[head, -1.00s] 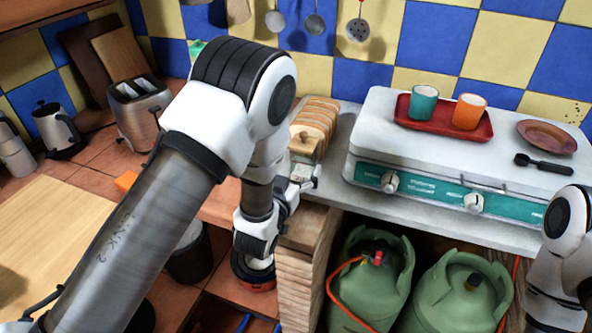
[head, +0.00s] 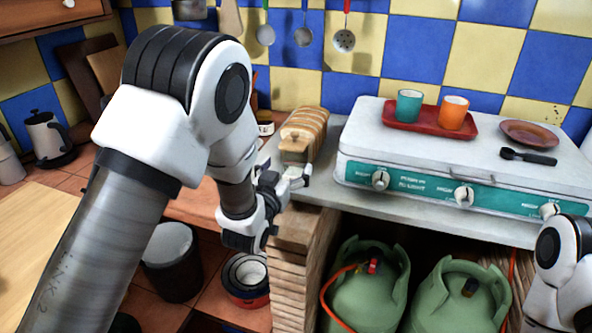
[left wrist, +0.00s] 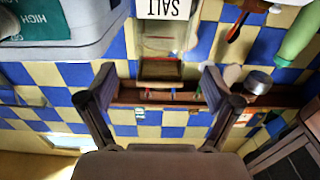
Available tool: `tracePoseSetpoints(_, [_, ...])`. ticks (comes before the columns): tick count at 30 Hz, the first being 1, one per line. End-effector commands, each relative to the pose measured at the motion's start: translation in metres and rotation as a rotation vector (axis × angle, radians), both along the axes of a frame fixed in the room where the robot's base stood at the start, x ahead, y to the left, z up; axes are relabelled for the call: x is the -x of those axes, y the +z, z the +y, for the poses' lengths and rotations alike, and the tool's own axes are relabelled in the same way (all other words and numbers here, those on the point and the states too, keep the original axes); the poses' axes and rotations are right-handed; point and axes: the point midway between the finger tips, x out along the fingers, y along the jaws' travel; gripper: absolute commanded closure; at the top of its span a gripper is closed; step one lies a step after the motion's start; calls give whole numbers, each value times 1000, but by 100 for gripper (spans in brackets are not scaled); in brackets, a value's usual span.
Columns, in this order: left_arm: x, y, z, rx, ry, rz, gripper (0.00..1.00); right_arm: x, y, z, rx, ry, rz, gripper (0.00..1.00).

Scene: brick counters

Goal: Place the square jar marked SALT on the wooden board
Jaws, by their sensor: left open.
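The square jar (left wrist: 162,45) with its SALT label (left wrist: 167,9) appears upside down in the left wrist view, ahead of my fingers. In the head view, what looks like its wooden lid with a knob (head: 296,141) shows at the counter's end; my left gripper (head: 296,177) hides the part below. My left gripper (left wrist: 160,88) is open, with the lid end of the jar in the gap between its fingers and apart from both. A pale wooden surface (head: 25,230) is at lower left; I cannot tell if it is the board. My right gripper is out of frame.
Sliced bread (head: 308,119) is directly behind the jar. The white stove (head: 450,175) is to the right, with a red tray (head: 400,125) and cups on top. Two dark and light boards (head: 80,70) lean at the back left. Green gas bottles (head: 365,280) stand below.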

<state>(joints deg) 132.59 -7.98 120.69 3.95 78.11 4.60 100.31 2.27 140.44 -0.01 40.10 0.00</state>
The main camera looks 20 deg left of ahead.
Motion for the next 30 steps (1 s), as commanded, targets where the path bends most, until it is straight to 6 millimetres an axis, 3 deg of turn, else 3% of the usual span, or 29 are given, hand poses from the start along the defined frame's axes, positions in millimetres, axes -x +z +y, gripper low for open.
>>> tracePoseSetpoints(9, [-51, 4, 2, 0, 0, 0, 10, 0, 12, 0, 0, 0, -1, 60])
tracePoseSetpoints(17, [-57, 3, 1, -1, 0, 1, 10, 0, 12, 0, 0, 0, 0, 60])
tracePoseSetpoints(24, [-57, 3, 1, -1, 0, 1, 95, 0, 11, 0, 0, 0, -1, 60])
tracePoseSetpoints(25, [-57, 3, 1, -1, 0, 1, 100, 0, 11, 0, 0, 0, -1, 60])
tracePoseSetpoints(30, [-57, 4, 1, -1, 0, -1, 100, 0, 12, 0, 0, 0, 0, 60])
